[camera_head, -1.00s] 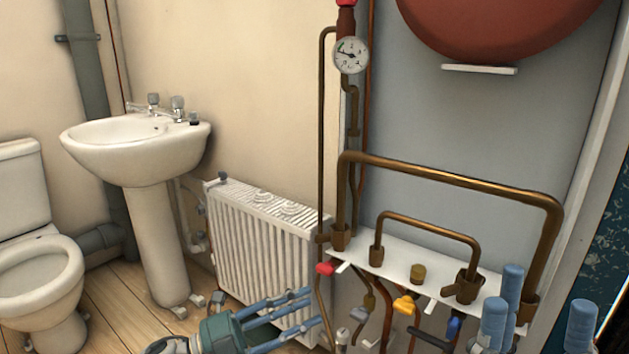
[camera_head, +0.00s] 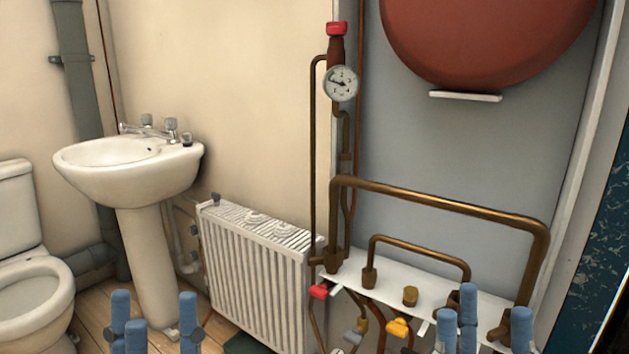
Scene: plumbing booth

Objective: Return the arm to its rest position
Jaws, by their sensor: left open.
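My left gripper (camera_head: 157,322) shows at the bottom left as upright blue fingers, spread apart with nothing between them. It is in front of the sink pedestal and the wooden floor. My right gripper (camera_head: 489,325) shows at the bottom right, also with blue fingers upright and apart. Its fingers overlap the right end of the white pipe shelf (camera_head: 395,267) in the picture, and I see nothing held between them. The palms and wrists of both are below the frame.
A white radiator (camera_head: 255,265) stands on the wall between the sink (camera_head: 125,185) and the copper pipework (camera_head: 440,203). A gauge (camera_head: 341,83) and a red tank (camera_head: 485,45) are above. A toilet (camera_head: 30,285) is at the left. Red (camera_head: 319,291) and yellow (camera_head: 397,328) valve handles sit below the shelf.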

